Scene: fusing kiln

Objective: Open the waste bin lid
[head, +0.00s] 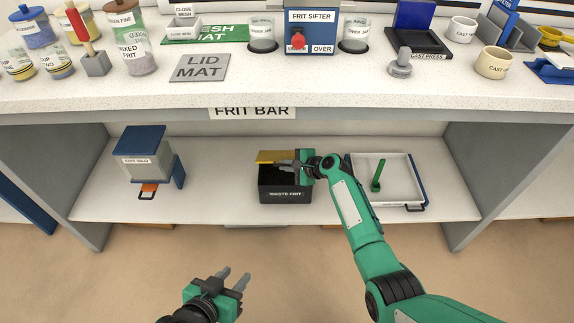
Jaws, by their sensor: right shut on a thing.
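The black waste bin (284,195), labelled "WASTE FRIT", stands on the lower shelf under the counter. A flat yellow piece, which looks like its lid (275,156), lies over the back of the bin. Dark space shows between it and the bin's front wall. My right gripper (286,166) reaches in from the right, with its fingers shut at the right part of the yellow piece. The exact grip is partly hidden by the gripper body. My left gripper (234,277) is open and empty, low in front of the shelf, well away from the bin.
A white tray (400,185) with a green handled tool (378,176) is right of the bin, close to my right arm. A blue-topped grey box (142,158) stands at left. Shelf between box and bin is clear. The counter (180,95) overhangs above, crowded with jars.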

